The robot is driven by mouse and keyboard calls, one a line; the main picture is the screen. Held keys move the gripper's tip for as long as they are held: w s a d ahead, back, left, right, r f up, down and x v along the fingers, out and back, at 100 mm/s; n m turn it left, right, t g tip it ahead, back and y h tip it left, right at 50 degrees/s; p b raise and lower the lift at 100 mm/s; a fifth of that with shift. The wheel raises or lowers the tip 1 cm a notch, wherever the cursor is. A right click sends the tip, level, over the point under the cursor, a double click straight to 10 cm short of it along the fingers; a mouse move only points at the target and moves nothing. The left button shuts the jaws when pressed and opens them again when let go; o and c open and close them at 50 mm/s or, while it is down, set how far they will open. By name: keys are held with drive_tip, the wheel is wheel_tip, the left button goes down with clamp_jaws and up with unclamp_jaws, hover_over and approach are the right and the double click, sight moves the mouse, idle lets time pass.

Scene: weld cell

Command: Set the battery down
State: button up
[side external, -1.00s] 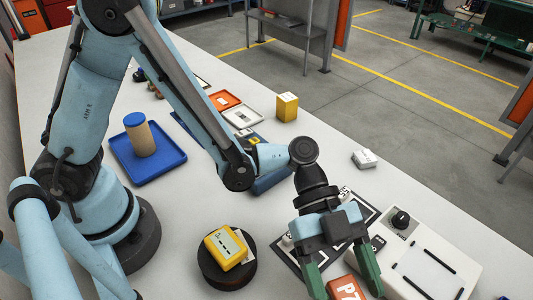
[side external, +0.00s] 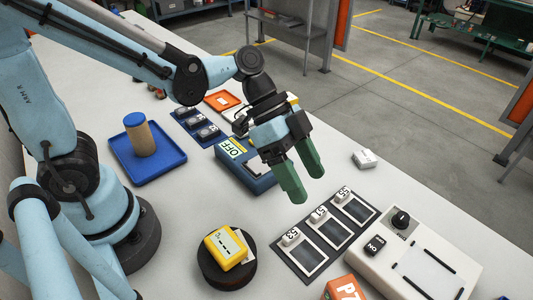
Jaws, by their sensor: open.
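An orange block (side external: 343,289) with white marking stands at the bottom edge of the side view, partly cut off; it seems to be the battery, though I cannot read its marking fully. It sits beside the white panel, near the front end of the dark board. My gripper (side external: 307,187) is open and empty, with its green fingers pointing down and apart. It is above the table, well up and left of the orange block, in front of the blue box with the OFF label (side external: 236,149).
A dark board (side external: 316,245) with several light frames and numbered white tags lies in front. The white panel (side external: 387,255) has a black knob. A yellow meter (side external: 226,245) rests on a round black stand. A blue tray (side external: 172,169) holds a blue-topped cylinder.

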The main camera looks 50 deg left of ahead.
drive_tip(key=a+r+n+t+y, duration=0.2)
drive_tip(key=a+n+t+y, duration=0.4)
drive_tip(key=a+n, duration=0.7)
drive_tip(key=a+y, duration=0.2)
drive_tip(key=a, duration=0.3)
drive_tip(key=shift+s+a+r, duration=0.15)
drive_tip(key=shift+a+r, duration=0.1)
drive_tip(key=shift+r, duration=0.1)
